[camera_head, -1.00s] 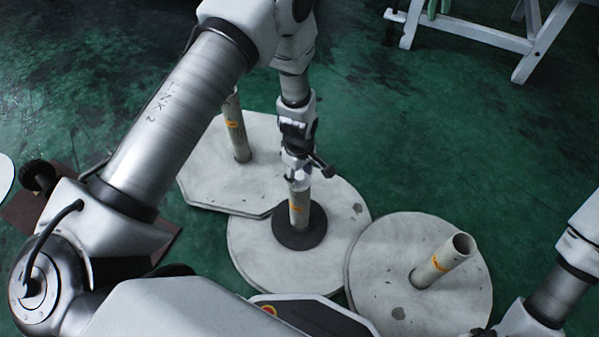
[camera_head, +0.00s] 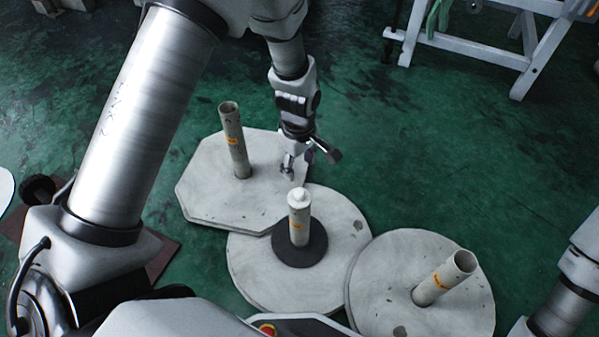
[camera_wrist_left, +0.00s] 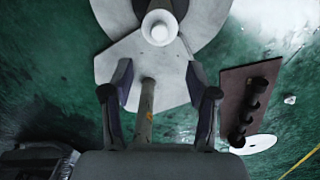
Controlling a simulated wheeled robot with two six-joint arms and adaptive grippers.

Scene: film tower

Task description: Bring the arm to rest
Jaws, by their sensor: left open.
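My left gripper (camera_head: 302,168) is open and empty in the head view, above and behind the middle post. The wrist view shows its two fingers (camera_wrist_left: 160,80) spread apart with nothing held. The middle post (camera_head: 299,225) stands upright with a white cap (camera_head: 299,196) on top and a dark ring (camera_head: 312,253) around its foot. In the wrist view the capped post (camera_wrist_left: 160,28) lies beyond the fingertips. A plain post (camera_head: 234,145) is left of the gripper; it also shows between the fingers in the wrist view (camera_wrist_left: 147,112). My right gripper is out of view.
The posts rise from an octagonal slab (camera_head: 200,195), a middle round slab (camera_head: 250,270) and a right round slab (camera_head: 385,260) bearing a tilted open tube (camera_head: 437,284). A white trestle (camera_head: 480,50) stands at the back right. Green floor between is clear.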

